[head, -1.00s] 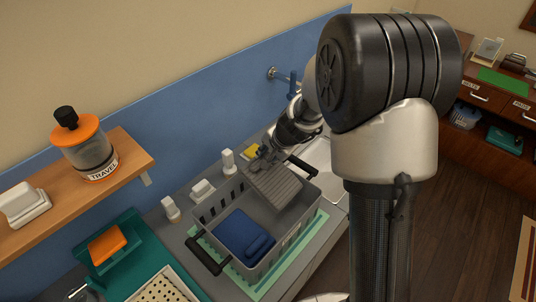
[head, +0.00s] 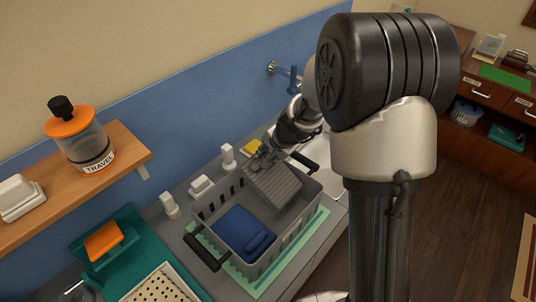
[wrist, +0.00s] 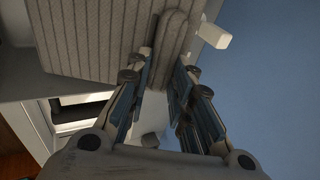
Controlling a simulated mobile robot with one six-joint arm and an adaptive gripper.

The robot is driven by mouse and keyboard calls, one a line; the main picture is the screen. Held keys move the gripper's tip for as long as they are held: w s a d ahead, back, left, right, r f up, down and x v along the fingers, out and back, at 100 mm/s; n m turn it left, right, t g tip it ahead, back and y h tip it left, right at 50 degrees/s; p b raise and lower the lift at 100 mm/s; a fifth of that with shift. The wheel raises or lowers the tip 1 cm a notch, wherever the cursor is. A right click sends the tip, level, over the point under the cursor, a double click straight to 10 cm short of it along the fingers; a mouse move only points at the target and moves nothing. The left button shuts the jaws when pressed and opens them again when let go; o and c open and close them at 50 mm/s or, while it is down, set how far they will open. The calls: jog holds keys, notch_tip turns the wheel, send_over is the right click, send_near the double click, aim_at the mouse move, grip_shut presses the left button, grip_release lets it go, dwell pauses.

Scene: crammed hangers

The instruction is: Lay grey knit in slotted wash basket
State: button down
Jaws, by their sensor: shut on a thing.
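The grey knit (head: 273,187) is a folded, ribbed piece hanging tilted over the far right part of the slotted wash basket (head: 285,239). My gripper (head: 262,158) is shut on its upper edge. In the wrist view the ribbed grey knit (wrist: 95,38) fills the upper left, and its rolled edge sits between the fingers of my gripper (wrist: 163,75). The basket is grey with dark handles and slotted walls. Whether the knit's lower edge touches the basket floor cannot be told. A folded blue cloth (head: 243,232) lies in the near left part of the basket.
The basket stands on a pale green mat (head: 312,232) on the counter, beside a sink (head: 322,165). Small white bottles (head: 228,156) stand behind it. A teal stand with an orange block (head: 103,241) and a perforated tray (head: 165,287) are at left.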

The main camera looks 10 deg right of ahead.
jog(key=shift+f, duration=0.15)
jog(key=shift+f+b, duration=3.55)
jog(key=shift+b, duration=0.3)
jog(key=shift+r+p, duration=4.9)
jog(key=shift+r, duration=0.65)
jog(key=shift+f, duration=0.15)
jog(key=shift+f+b, duration=5.25)
jog(key=shift+b, duration=0.3)
